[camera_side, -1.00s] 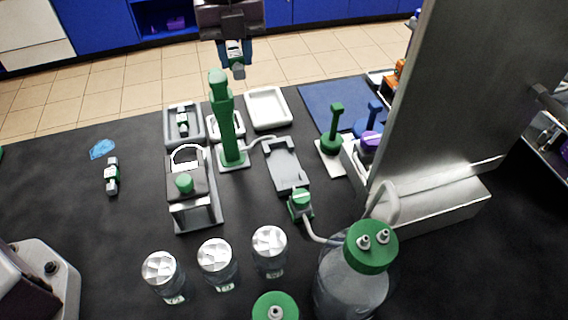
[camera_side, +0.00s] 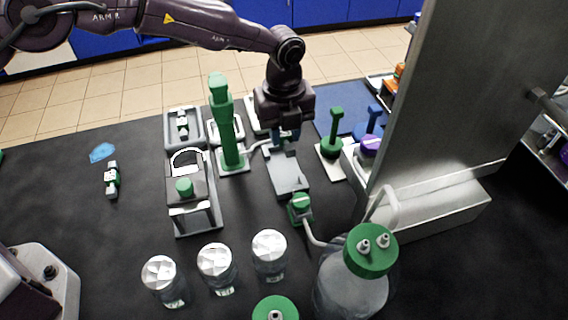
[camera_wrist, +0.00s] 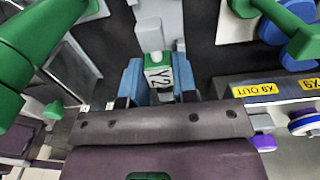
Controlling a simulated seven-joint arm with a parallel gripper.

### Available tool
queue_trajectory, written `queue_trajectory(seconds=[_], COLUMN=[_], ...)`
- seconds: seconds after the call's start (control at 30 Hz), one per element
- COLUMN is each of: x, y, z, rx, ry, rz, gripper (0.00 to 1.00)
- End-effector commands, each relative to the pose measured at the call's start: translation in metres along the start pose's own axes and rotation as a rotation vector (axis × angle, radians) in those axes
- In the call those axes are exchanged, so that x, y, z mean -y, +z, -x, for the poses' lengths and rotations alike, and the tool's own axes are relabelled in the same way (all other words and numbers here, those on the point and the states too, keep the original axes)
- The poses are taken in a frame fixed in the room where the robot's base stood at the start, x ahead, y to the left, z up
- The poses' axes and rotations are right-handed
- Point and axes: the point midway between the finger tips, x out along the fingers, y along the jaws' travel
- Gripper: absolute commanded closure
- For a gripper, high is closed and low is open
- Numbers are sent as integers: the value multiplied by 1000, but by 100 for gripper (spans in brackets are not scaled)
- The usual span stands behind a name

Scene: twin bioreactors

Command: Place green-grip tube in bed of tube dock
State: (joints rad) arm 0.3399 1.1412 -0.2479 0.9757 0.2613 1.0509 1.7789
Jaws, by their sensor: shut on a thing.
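My gripper (camera_wrist: 158,82) is shut on the green-grip tube (camera_wrist: 157,72), between its two blue fingers in the wrist view. The tube has a white end and a green grip with a white label reading Y2. In the side view my gripper (camera_side: 285,137) hangs at the far end of the tube dock (camera_side: 288,178), a grey plate-like bed with a green-capped fitting (camera_side: 300,203) at its near end. The fingers and wrist hide the tube and the dock's far end there. I cannot tell whether the tube touches the bed.
A tall green column (camera_side: 226,130) stands close left of the dock. A green-handled piece (camera_side: 333,143) and a large metal housing (camera_side: 450,100) are to the right. A green-capped bottle (camera_side: 370,250) stands in front. Another small green-banded piece (camera_side: 112,178) lies far left.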

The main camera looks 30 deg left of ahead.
Motion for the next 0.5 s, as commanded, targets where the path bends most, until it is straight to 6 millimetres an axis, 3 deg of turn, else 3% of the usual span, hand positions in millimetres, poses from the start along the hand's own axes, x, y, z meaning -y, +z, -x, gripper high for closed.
queue_trajectory(seconds=[0.13,0.5], x=[-1,0], y=[-1,0], z=[-31,-69], rx=[-2,-1], ry=[4,2], rz=[-1,-1], gripper=[96,96])
